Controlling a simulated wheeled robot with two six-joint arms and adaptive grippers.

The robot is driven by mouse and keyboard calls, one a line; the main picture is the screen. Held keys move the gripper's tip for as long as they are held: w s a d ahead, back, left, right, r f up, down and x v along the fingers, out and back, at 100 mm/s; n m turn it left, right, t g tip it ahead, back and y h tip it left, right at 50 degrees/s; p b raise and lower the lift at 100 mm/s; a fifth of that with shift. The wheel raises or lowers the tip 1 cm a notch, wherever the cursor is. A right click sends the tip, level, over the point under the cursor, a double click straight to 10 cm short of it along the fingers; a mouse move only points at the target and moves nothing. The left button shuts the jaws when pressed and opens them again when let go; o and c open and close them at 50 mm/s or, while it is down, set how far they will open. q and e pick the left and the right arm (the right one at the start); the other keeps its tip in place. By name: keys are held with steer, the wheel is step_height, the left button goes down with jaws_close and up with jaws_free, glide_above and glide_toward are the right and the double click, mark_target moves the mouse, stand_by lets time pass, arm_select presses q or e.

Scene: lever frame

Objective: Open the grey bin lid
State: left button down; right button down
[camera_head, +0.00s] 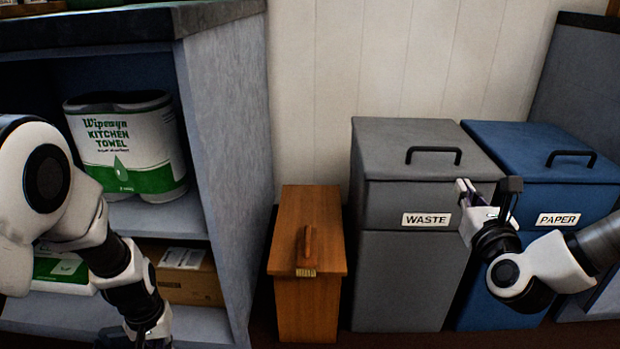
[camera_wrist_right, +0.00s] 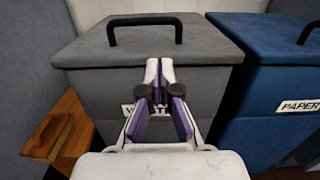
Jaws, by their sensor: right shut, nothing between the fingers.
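The grey bin (camera_head: 405,270) is labelled WASTE and stands against the wall. Its grey lid (camera_head: 390,143) lies closed on top, with a black bar handle (camera_head: 433,153) near its right side. My right gripper (camera_head: 480,186) is in front of the bin's upper right part, beside the label. In the right wrist view my right gripper (camera_wrist_right: 159,68) is shut and empty, its fingertips pointing at the lid's front edge, below the handle (camera_wrist_right: 145,28). I cannot tell if the tips touch the bin.
A blue PAPER bin (camera_head: 543,150) with a black handle stands close on the right. A wooden box (camera_head: 308,232) stands left of the grey bin. A shelf unit (camera_head: 228,160) at the left holds kitchen towel (camera_head: 127,145) and a cardboard box (camera_head: 188,275).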

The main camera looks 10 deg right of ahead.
mark_target(447, 170)
arm_select(q)
steer(key=shift+r+p, duration=0.4)
steer(key=shift+r, duration=0.1)
arm_select(e)
steer(key=x, duration=0.9)
steer(key=shift+w+d, duration=0.1)
steer(key=shift+w, duration=0.1)
